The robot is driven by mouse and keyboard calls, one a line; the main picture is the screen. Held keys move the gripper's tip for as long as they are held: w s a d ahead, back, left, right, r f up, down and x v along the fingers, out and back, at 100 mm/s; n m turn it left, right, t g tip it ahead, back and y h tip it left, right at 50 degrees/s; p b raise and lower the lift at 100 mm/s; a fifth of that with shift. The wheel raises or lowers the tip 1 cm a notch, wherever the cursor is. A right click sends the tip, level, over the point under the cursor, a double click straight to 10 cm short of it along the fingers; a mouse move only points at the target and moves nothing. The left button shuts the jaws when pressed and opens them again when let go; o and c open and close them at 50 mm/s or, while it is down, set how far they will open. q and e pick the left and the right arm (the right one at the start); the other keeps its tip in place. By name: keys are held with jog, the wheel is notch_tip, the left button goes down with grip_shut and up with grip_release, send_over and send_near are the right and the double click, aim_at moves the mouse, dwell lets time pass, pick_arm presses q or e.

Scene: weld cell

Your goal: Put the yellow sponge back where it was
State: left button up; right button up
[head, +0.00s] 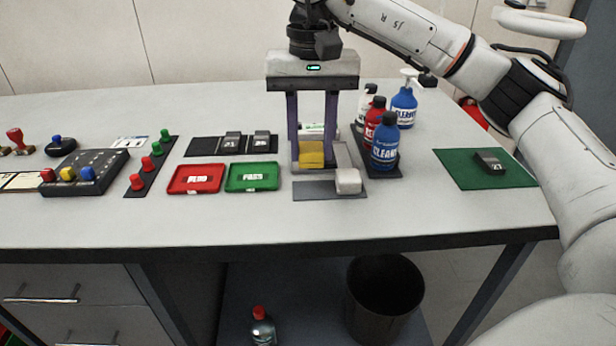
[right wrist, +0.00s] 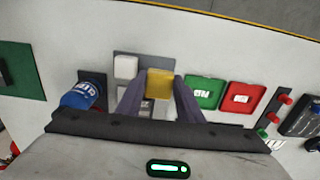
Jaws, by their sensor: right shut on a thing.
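The yellow sponge (head: 311,155) is between the fingertips of my right gripper (head: 312,160), which is shut on it. It also shows between the fingers in the right wrist view (right wrist: 160,84). The sponge is at or just above a grey mat (head: 315,190), over its back left part; I cannot tell whether it touches the mat. A white block (head: 348,181) sits on the mat's right side, to the right of the sponge in the head view. My left gripper is not in view.
Spray and cleaner bottles (head: 385,148) stand on a dark tray right of the gripper. A red tray (head: 197,178) and a green tray (head: 253,176) lie to the left. A green mat (head: 455,172) with a dark block lies at the right. The table front is clear.

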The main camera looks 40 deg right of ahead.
aim_at(311, 168)
notch_tip(311, 168, down, 5)
jog(key=shift+f+b, duration=0.15)
jog(key=shift+b, duration=0.15)
jog(key=shift+f, duration=0.35)
jog(key=shift+f, duration=0.1)
jog(key=o, duration=1)
jog(key=shift+o, duration=0.2)
notch_tip(311, 168, up, 12)
jog(key=p, duration=0.2)
jog(key=shift+p, duration=0.4)
